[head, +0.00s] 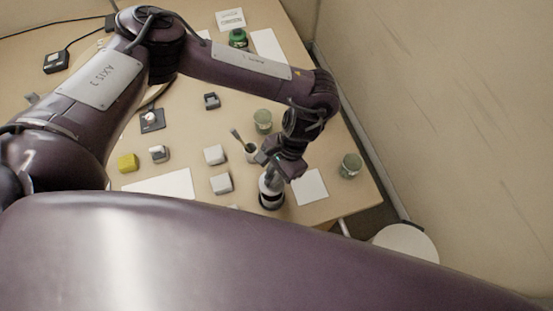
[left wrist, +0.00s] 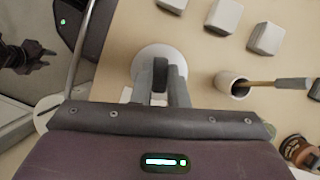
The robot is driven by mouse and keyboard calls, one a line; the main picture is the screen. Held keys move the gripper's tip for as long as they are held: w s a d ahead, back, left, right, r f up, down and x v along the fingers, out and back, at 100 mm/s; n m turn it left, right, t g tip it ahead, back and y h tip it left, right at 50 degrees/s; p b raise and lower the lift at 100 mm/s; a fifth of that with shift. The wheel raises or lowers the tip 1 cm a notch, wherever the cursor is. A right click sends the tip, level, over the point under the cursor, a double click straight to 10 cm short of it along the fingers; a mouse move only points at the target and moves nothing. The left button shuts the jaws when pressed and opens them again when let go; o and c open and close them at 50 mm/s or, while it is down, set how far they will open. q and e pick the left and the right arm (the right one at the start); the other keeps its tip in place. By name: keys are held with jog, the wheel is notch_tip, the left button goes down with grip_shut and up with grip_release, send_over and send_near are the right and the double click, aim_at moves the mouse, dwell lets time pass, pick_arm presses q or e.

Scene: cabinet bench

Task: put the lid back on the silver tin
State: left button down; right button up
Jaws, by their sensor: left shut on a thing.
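My left gripper (head: 271,171) reaches down near the front right of the table. In the left wrist view, its fingers (left wrist: 160,92) are closed on a dark upright knob (left wrist: 160,72) above a pale round lid (left wrist: 145,62). In the head view, a silver-grey round tin (head: 271,190) with a dark band low down stands directly below the gripper. The gripper partly hides its top, and I cannot tell whether the lid touches the tin. My right gripper (left wrist: 22,57) shows at the left edge of the left wrist view; its jaw opening is unclear.
A cup with a brush (head: 251,155) stands close behind the tin. Pale blocks (head: 221,183) lie to its left and a white sheet (head: 310,187) to its right. Green jars (head: 350,165) stand at the right and behind. A round stool (head: 405,241) is beyond the table edge.

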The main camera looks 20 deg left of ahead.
pick_arm(q)
jog(key=shift+f+b, duration=2.3)
jog(key=shift+b, duration=0.35)
notch_tip(320, 180, down, 2)
jog(key=shift+b, duration=0.55)
jog(key=shift+p, duration=0.7)
jog(key=shift+f, duration=0.1)
jog(key=shift+p, duration=0.5)
jog(key=c, duration=1.3)
grip_release()
jog(key=shift+c, duration=0.2)
jog(key=shift+o, duration=0.4)
